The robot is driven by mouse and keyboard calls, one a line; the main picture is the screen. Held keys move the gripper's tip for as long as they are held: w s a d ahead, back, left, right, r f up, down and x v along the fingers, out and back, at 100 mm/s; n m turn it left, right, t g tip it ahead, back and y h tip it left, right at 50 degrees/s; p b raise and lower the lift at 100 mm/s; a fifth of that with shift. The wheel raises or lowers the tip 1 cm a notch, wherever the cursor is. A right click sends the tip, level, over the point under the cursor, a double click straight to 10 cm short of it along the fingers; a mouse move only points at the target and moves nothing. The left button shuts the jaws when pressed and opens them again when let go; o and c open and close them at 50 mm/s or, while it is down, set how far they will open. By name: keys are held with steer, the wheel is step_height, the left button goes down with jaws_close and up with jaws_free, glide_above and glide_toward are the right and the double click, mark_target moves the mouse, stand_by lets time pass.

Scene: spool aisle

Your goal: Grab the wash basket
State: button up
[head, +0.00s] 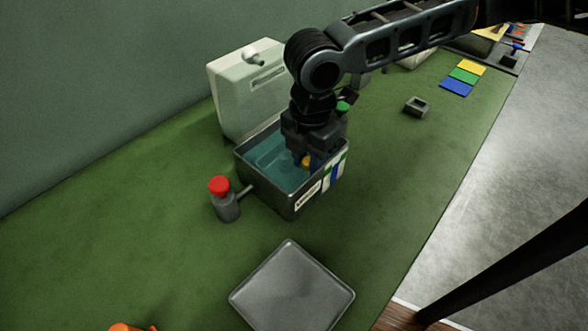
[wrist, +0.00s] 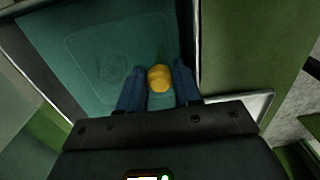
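My gripper (head: 303,158) reaches down into the right end of a metal tank (head: 268,194) of teal liquid. In the wrist view, its two blue fingers (wrist: 159,84) stand close on both sides of a round yellow knob (wrist: 159,77), with no clear gap. The knob also shows just under my gripper in the head view (head: 307,160). I cannot make out a wash basket body below the knob; my gripper and the fingers cover that area. A faint rounded rectangle with a round mark shows in the liquid in the wrist view.
A grey square tray (head: 292,287) lies in front. A small dark block (head: 416,106) and coloured mats (head: 463,77) lie right. The green bench at left is clear.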

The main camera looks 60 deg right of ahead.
jaws_close()
steer(key=shift+r, duration=0.15)
stand_by(0.4)
